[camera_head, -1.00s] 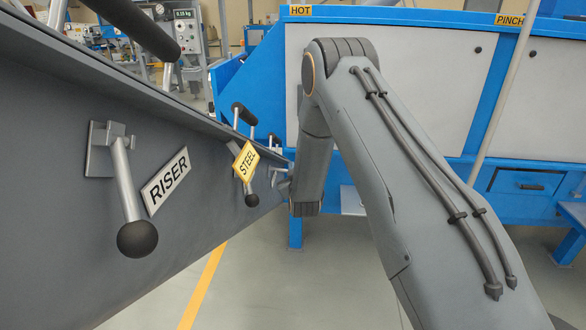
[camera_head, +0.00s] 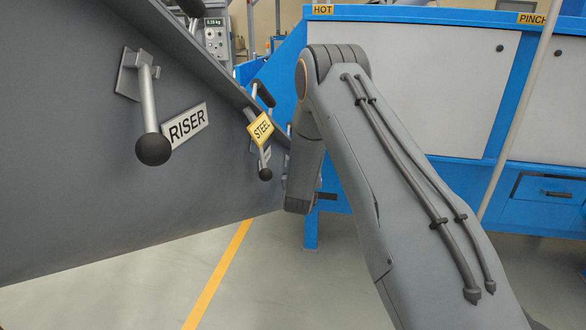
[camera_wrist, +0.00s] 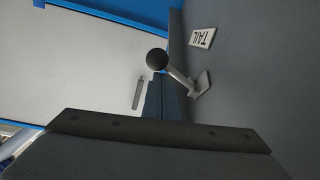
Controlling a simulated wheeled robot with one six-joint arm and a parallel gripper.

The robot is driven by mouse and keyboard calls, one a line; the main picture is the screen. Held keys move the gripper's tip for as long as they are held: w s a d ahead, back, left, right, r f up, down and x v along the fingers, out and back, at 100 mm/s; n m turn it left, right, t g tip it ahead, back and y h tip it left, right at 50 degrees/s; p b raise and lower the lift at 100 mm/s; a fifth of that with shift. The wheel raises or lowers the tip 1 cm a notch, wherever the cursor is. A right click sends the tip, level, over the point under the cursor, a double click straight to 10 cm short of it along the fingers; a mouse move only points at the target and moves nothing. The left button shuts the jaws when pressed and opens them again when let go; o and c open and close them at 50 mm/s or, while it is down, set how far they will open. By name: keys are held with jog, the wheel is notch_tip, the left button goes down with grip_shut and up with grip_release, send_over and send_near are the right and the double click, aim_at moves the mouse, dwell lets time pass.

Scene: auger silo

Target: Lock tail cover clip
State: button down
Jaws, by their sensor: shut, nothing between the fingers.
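The tail cover clip is a grey lever with a black ball knob (camera_wrist: 157,60), beside a white TAIL label (camera_wrist: 202,37) in the wrist view. Its bracket (camera_wrist: 203,83) is fixed to a grey wall, and the lever slants from it to the upper left. My gripper (camera_wrist: 160,77) is shut and empty, its narrow fingertips just below the knob in the picture. I cannot tell whether they touch it. In the head view my forearm hides the gripper, and the tail clip cannot be made out.
A blue and white machine (camera_head: 420,75) stands behind my arm. Floor with a yellow line (camera_head: 218,275) is clear.

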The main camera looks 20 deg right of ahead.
jog(key=shift+s+a+f+m+g+h+b, duration=0.15)
jog(key=shift+f+m+h+b, duration=0.1)
jog(key=shift+f+m+b, duration=0.2)
jog(key=shift+s+a+f+m+g+h+b, duration=0.1)
jog(key=shift+s+a+f+m+h+b, duration=0.1)
jog(key=shift+f+m+b, duration=0.25)
jog(key=shift+s+a+f+m+g+h+b, duration=0.15)
jog(key=shift+f+m+h+b, duration=0.1)
jog(key=shift+f+m+b, duration=0.15)
jog(key=shift+a, duration=0.1)
